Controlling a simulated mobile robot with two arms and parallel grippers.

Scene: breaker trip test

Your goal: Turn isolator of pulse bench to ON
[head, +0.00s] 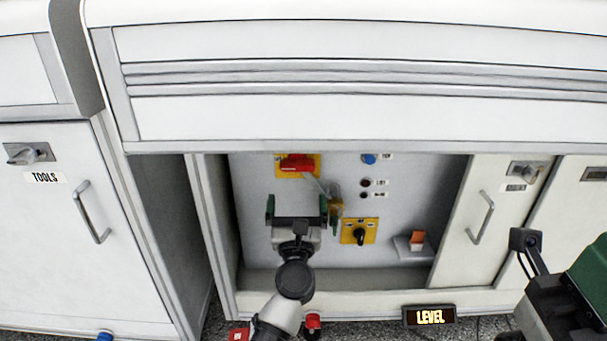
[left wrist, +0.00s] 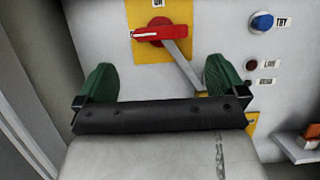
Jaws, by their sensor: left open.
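The isolator's red handle (head: 297,163) sits on a yellow plate high on the grey panel, partly under the bench's overhang. In the left wrist view the red handle (left wrist: 160,33) lies nearly level, below a label that seems to read ON. A grey bar (left wrist: 182,66) slants down and right from it. In the head view a brass-coloured piece (head: 336,203) shows at its lower end. My left gripper (head: 297,208) is open and empty, its green fingers apart, below the handle. My right gripper is only partly visible at the right edge (head: 575,285); its jaws are unclear.
A black knob on a yellow plate (head: 360,232) is right of my left gripper. A blue button (head: 369,159) and two small lamps sit above it. An orange block (head: 417,238) rests on a small white shelf. Recess walls and the overhang bound the space. A LEVEL sign (head: 429,316) is below.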

